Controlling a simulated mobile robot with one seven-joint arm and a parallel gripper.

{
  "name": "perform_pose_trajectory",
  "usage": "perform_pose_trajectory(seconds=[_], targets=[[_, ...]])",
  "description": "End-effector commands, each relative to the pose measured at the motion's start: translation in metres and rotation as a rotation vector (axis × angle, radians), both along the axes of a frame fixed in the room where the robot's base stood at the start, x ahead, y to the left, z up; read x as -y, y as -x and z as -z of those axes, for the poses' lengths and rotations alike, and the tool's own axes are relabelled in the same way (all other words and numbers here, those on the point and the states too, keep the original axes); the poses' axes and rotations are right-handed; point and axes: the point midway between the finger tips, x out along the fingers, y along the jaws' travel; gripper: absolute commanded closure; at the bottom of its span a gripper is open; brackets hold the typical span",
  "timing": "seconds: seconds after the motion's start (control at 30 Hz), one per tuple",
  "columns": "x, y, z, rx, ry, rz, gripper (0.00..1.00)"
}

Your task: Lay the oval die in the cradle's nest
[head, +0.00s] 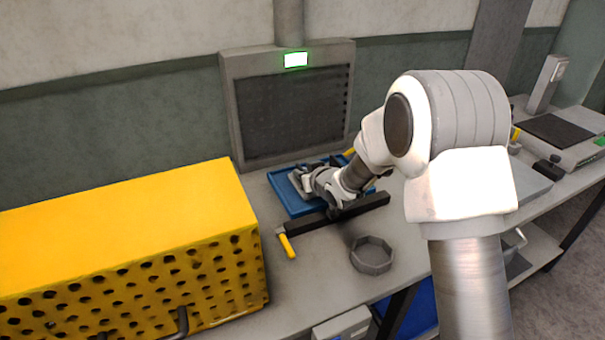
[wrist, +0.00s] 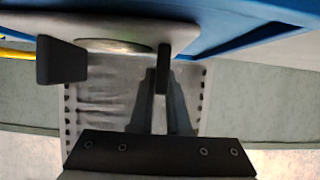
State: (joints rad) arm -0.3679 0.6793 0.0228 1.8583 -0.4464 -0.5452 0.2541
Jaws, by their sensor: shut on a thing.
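My gripper (wrist: 113,52) has its two dark fingers on either side of a rounded metal piece, the oval die (wrist: 115,46), and is shut on it. Only a curved edge of the die shows. A pale grey plate (wrist: 185,32) lies just beyond the fingers; I cannot tell whether it is part of the cradle. In the head view my gripper (head: 312,184) is low over the blue tray (head: 291,205), and my arm hides much of what is there. The nest cannot be made out, nor whether the die touches it.
A black bar with a yellow handle (head: 287,246) lies along the tray's front. A grey many-sided ring (head: 372,267) stands on the bench nearer. A large yellow perforated box (head: 120,250) fills the left. A grey panel (head: 238,120) stands behind the tray.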

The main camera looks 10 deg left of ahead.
Motion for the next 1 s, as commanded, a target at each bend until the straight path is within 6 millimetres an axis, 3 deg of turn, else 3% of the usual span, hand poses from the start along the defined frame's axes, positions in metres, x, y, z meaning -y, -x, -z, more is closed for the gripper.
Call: perform_pose_trajectory(seconds=[0.2, 0.23, 0.4, 0.8, 1.0], targets=[[0.0, -0.001, 0.003, 0.003, -0.001, 0.0, 1.0], [0.0, 0.0, 0.004, 0.0, 0.0, 0.0, 0.83], [0.0, 0.0, 0.003, -0.001, 0.001, 0.0, 0.55], [0.0, 0.0, -0.003, -0.001, 0.001, 0.0, 0.55], [0.018, 0.022, -0.015, 0.0, 0.0, 0.002, 0.55]])
